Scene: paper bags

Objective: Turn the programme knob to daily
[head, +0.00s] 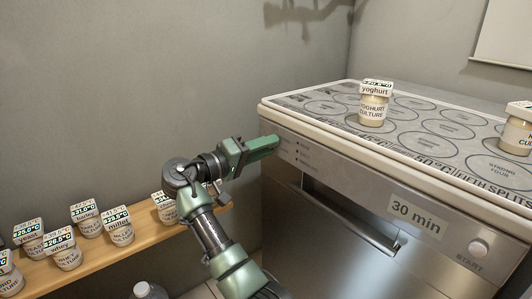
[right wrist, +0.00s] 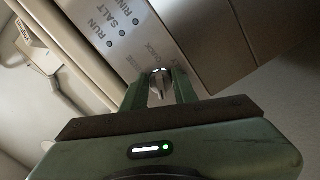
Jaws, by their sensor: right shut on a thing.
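The programme knob (right wrist: 158,84) is a small metal knob on the steel control panel, seen in the right wrist view. My right gripper (head: 273,146) is at the left end of the panel. Its two green fingers (right wrist: 159,92) stand either side of the knob, shut on it. Small words ring the knob; one looks like "QUICK", and fingers partly cover the others. I cannot read "daily" or tell where the knob points. In the head view the gripper hides the knob. My left gripper is not in view.
The dishwasher (head: 330,200) has a handle recess, a "30 min" label (head: 417,214) and a START knob (head: 480,246). Labelled yoghurt jars (head: 373,108) stand on its marked top.

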